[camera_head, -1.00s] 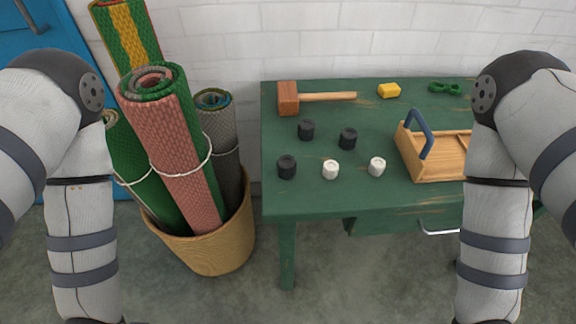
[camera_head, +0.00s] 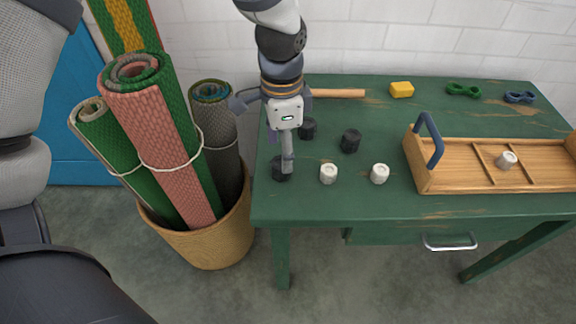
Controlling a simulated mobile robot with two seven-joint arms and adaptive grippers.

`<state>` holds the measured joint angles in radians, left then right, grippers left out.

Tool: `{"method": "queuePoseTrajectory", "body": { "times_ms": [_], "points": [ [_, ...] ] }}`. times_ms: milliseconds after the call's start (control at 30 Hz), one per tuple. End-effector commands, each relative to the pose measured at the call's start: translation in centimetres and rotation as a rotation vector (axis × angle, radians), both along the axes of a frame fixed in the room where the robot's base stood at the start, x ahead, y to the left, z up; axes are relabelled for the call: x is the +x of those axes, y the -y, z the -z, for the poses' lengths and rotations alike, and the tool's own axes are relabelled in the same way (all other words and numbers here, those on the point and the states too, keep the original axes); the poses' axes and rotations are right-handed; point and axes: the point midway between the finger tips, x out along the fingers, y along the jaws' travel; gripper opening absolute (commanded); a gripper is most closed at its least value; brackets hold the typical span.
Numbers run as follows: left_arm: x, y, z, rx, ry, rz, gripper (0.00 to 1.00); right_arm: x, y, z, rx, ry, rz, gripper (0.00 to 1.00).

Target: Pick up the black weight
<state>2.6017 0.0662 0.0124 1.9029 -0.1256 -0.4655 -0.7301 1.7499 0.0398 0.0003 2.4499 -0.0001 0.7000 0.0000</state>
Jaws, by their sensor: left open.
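Three black weights stand on the green table: one at the front left (camera_head: 280,175), one behind it (camera_head: 308,129) and one to the right (camera_head: 350,140). My left gripper (camera_head: 287,164) points down over the front-left black weight, with a finger in front of part of it. It is open. I cannot tell whether the finger touches the weight, and the far finger is mostly hidden. My right gripper is out of view.
Two white weights (camera_head: 328,173) (camera_head: 379,173) stand close by on the green table (camera_head: 400,207). A wooden tray (camera_head: 465,182) with a blue handle holds another white weight (camera_head: 507,159). A mallet handle (camera_head: 340,93) and yellow block (camera_head: 401,90) lie behind. Rolled rugs (camera_head: 165,140) stand left in a basket (camera_head: 215,250).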

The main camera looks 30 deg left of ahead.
Motion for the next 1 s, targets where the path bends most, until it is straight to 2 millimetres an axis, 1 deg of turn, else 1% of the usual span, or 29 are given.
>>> {"method": "queuePoseTrajectory", "body": {
  "times_ms": [67, 200, 300, 400, 567, 600, 667, 700, 767, 800, 833, 1000],
  "points": [
    [-0.1, -0.1, 1.1, 0.001, -0.002, -0.001, 0.57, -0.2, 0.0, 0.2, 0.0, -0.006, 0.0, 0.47],
    [-0.3, -0.7, 3.9, 0.0, -0.004, -0.002, 0.57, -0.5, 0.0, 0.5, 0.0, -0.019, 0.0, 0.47],
    [-0.2, -0.6, 5.3, 0.0, -0.001, -0.002, 0.57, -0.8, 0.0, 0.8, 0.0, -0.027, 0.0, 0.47],
    [-0.1, -0.6, 5.6, 0.0, 0.004, -0.002, 0.57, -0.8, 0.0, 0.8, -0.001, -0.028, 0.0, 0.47],
    [-0.1, -0.6, 5.4, 0.0, 0.006, -0.002, 0.57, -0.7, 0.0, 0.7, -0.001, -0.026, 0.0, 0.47],
    [-0.1, -0.6, 5.4, 0.0, 0.006, -0.002, 0.48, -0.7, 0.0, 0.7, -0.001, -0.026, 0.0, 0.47],
    [-0.1, -0.6, 5.4, 0.0, 0.006, -0.002, 0.34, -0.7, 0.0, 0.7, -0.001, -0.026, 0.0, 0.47],
    [-0.1, -0.6, 5.4, 0.0, 0.006, -0.002, 0.25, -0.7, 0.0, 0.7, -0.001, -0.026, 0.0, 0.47],
    [-0.1, -0.6, 5.4, 0.0, 0.006, -0.002, 0.12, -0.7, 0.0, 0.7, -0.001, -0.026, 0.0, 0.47],
    [-0.1, -0.6, 5.4, 0.0, 0.006, -0.002, 0.03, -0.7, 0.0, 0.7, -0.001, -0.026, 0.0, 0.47],
    [-0.1, -0.6, 5.4, 0.0, 0.006, -0.002, 0.0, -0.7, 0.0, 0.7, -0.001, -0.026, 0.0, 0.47],
    [-0.1, -0.6, 5.4, 0.0, 0.006, -0.002, 0.0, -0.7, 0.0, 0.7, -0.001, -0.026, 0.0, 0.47]
  ]
}}
